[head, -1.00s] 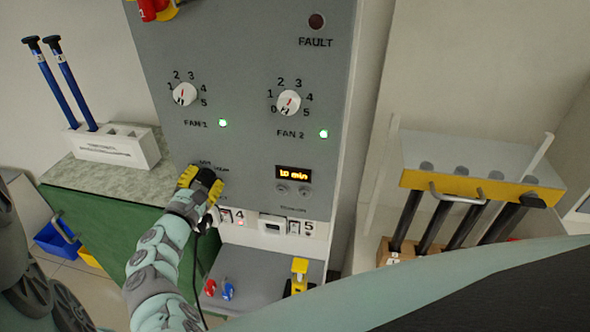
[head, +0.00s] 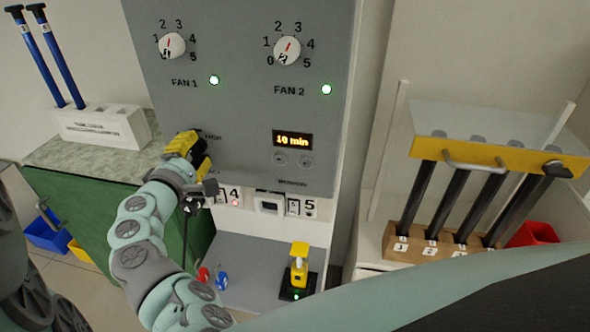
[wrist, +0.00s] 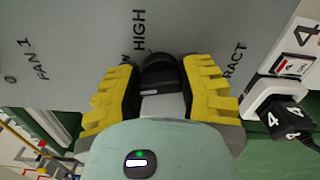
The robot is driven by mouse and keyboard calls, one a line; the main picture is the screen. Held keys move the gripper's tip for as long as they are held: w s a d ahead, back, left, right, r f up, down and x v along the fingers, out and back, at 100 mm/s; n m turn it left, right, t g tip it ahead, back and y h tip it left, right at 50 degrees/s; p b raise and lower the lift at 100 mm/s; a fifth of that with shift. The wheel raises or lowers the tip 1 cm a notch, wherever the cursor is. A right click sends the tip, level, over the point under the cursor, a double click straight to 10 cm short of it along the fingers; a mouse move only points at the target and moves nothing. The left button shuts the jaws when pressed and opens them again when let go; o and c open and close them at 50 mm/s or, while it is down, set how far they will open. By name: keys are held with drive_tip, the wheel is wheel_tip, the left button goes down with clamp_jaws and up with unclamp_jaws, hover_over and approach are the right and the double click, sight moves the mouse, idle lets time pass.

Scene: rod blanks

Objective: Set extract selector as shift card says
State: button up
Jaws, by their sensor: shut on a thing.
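The extract selector is a black knob (wrist: 160,74) on the grey panel, seen in the wrist view. The words HIGH and parts of LOW and EXTRACT show around it. My gripper (wrist: 163,82) is shut on this knob, with a ridged yellow finger on each side. In the head view my gripper (head: 192,152) is at the panel's lower left and hides the knob. I cannot tell which setting the knob points at. I cannot make out a readable shift card.
FAN 1 dial (head: 172,46) and FAN 2 dial (head: 287,51) sit above, with green lamps lit. A timer display (head: 292,139) reads 10 min. Numbered plugs and switches (head: 292,207) line the strip below. A rod rack (head: 428,240) stands right, blue rods (head: 60,70) left.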

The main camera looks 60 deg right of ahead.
drive_tip(key=shift+f+m+b, duration=0.2)
drive_tip(key=shift+m+b, duration=0.85)
drive_tip(key=shift+m, duration=0.25)
drive_tip(key=o, duration=1.2)
drive_tip(key=shift+r, duration=0.15)
drive_tip(key=shift+v, duration=5.95)
